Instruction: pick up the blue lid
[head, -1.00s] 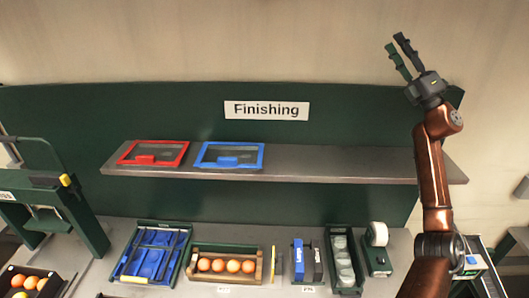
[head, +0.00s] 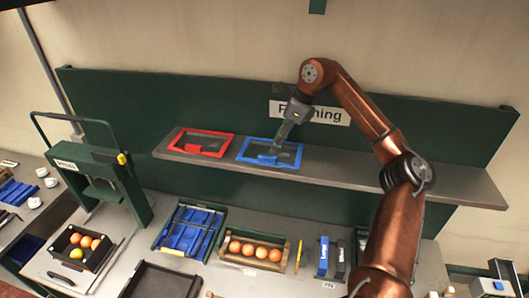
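The blue lid (head: 243,153) lies on the grey shelf at the back. It has a blue rim, a clear middle pane and a blue tab at its front edge. My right gripper (head: 277,148) points down over the lid, with its fingertips in front of the pane near the tab. I cannot tell whether the fingers touch the lid, nor how far apart they are. The gripper hides part of the pane and back rim. My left gripper is not in view.
A red lid (head: 231,146) lies left of the blue one on the shelf (head: 400,180). The green back panel (head: 170,105) carries a partly hidden "Finishing" sign (head: 335,114).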

